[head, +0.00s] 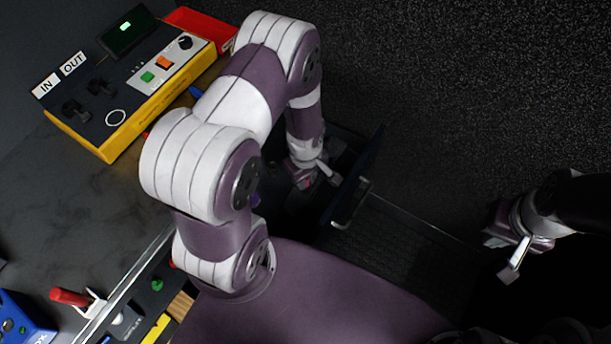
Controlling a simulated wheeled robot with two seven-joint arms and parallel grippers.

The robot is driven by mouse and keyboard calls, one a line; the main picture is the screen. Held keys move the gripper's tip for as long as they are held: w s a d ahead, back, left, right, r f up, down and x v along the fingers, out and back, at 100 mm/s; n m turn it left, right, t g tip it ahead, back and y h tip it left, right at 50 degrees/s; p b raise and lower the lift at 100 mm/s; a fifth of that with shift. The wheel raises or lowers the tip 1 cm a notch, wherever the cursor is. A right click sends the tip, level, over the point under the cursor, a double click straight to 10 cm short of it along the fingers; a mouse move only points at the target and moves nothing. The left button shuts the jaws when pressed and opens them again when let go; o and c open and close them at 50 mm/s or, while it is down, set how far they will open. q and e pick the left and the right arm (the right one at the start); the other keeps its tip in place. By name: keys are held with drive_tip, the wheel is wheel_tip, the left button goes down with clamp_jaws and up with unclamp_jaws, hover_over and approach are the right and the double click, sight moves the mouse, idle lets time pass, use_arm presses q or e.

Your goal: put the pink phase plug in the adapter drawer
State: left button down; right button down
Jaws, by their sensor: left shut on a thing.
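My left gripper (318,180) is low over a dark open drawer (364,160), near the inner side of its front panel. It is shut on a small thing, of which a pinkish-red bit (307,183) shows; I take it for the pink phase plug. Most of it is hidden by the fingers and shadow. I cannot tell whether it touches the drawer floor. A metal handle (347,213) is on the drawer front. My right gripper (506,258) hangs at the right over the dark floor, away from the drawer; its finger gap is unclear.
A yellow-and-black device (113,128) with IN and OUT labels stands on the grey bench at the upper left. A red tray (205,26) is behind it. A red-handled tool (70,297) and a blue box (22,320) are at the lower left. The floor at upper right is clear.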

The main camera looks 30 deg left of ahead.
use_arm(q)
drive_tip(key=shift+f, duration=0.4)
drive_tip(key=c, duration=1)
unclamp_jaws()
drive_tip(key=shift+r, duration=0.15)
drive_tip(key=s+d+r+m+p, duration=0.1)
drive_tip(key=s+r+m, duration=0.1)
drive_tip(key=r+m, duration=0.4)
drive_tip(key=s+d+r+m+t+p, duration=0.1)
drive_tip(key=r+m, duration=0.5)
drive_tip(key=r, duration=1.1)
drive_tip(key=shift+s+d+r+m+p, duration=0.3)
drive_tip(key=shift+s+m, duration=0.1)
drive_tip(key=shift+s, duration=0.3)
